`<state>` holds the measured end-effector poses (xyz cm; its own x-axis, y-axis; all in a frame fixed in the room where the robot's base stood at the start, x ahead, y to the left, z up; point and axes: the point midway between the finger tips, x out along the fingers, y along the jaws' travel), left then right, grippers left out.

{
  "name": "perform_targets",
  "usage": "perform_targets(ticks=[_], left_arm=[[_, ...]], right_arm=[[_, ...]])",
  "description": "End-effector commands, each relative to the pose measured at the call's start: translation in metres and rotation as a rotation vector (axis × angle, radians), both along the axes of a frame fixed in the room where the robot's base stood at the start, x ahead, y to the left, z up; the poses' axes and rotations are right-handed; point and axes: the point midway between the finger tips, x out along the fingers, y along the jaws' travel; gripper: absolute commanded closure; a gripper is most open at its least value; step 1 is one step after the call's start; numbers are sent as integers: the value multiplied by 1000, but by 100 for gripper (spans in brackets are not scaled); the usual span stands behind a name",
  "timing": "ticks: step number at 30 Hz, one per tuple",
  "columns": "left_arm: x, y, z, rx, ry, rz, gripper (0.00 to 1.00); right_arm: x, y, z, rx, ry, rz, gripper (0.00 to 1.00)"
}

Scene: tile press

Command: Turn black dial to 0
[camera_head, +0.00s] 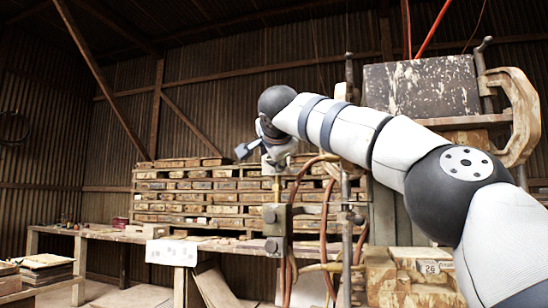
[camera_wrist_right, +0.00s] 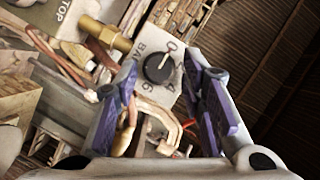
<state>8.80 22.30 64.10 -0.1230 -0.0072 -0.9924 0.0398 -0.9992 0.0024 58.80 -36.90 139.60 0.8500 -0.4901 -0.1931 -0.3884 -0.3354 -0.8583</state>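A pale line on the dial appears to point up and right, roughly towards the 0; the exact setting is hard to read. My right gripper (camera_wrist_right: 162,62) is open, its purple fingers to either side of the dial in the picture, and nothing is held. Whether they touch it cannot be told. In the head view my right gripper (camera_head: 247,149) is small and partly hidden by its wrist. I cannot make out the dial there. My left gripper is not in view.
A plate marked STOP (camera_wrist_right: 62,14) and a brass fitting (camera_wrist_right: 106,34) are left of the dial in the wrist view. In the head view, stacked pallets (camera_head: 190,195) stand behind a grey post box (camera_head: 277,220) with hoses. A long workbench (camera_head: 110,235) runs left.

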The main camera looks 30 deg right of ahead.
Motion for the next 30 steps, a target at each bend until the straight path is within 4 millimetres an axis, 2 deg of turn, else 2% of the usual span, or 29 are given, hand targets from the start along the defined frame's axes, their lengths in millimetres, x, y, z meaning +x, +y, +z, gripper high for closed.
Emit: perform_targets(ticks=[11,14,18,22,27,30], left_arm=[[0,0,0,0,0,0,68],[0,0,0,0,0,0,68],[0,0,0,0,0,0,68],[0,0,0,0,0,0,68],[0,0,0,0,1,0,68],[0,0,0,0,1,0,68]], right_arm=[[-5,4,1,0,2,1,54],[-21,12,5,1,0,3,54],[-55,32,14,0,-1,4,54],[-82,47,19,-1,-2,2,54],[-100,58,22,3,1,0,54],[-102,59,23,2,1,0,54]])
